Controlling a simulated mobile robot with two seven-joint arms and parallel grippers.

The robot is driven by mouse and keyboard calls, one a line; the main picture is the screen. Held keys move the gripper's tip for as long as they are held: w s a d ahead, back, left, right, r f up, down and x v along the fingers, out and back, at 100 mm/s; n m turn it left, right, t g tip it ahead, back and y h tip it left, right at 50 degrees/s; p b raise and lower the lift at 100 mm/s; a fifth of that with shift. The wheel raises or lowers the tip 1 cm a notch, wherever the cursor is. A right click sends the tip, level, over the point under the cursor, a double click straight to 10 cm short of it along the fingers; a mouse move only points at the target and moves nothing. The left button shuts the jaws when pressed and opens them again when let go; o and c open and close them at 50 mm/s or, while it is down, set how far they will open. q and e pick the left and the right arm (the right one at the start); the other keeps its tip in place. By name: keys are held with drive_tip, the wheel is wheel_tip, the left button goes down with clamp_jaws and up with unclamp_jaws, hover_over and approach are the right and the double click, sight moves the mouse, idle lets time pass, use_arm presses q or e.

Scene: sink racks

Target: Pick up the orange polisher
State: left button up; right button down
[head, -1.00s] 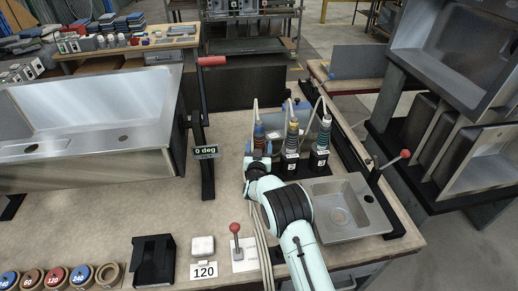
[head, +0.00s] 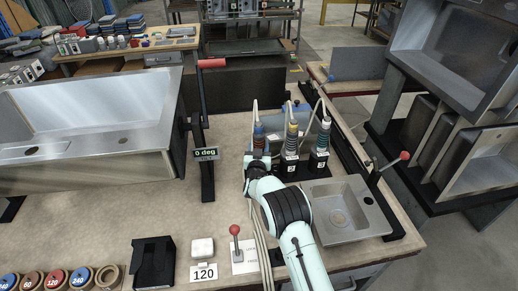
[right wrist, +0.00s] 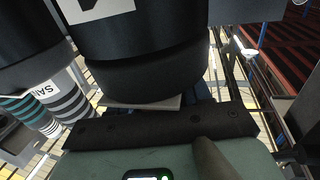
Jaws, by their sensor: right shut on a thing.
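Three upright hand tools with cables stand in a row at the back right of the bench in the head view. In the right wrist view a black cylindrical tool body (right wrist: 150,55) with a white label fills the space in front of the gripper. Which tool is the orange polisher is unclear. My left gripper is out of view.
Black numbered holders stand below the middle and right tools. A small sink (head: 345,208) lies right of my arm, and a large steel sink (head: 90,120) is at left. A red-knobbed lever (head: 235,232) and a white block (head: 202,248) are in front. Bare bench lies between.

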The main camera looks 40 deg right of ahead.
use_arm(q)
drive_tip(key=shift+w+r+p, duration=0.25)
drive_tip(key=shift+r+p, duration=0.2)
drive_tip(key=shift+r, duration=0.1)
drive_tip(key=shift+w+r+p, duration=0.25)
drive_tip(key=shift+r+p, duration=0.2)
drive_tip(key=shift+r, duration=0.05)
use_arm(e)
wheel_tip(320, 180, up, 20)
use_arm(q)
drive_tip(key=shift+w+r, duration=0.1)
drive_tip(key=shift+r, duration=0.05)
use_arm(e)
drive_tip(key=shift+f, duration=0.1)
